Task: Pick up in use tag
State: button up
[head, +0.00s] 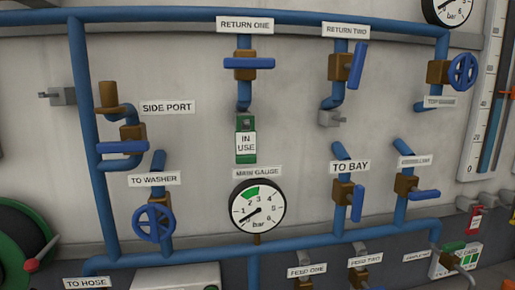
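The in use tag (246,143) is a green tag with a white label reading "IN USE". It shows in the head view, left of the picture's middle, and looks upright. It is directly below the return one pipe end, under the return one valve (247,64) with its blue handle lying level. Whether it hangs from the pipe or from something behind it is too small to tell. My gripper is not in view.
The main gauge (258,206) is just below the tag. Blue pipes and valves surround it, with the to washer wheel (153,223) lower left and the to bay valve (343,190) lower right. A small red tag (476,219) is at the right. Bare wall flanks the tag.

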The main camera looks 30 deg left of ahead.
aim_at(246, 141)
jog(key=u, duration=1.5)
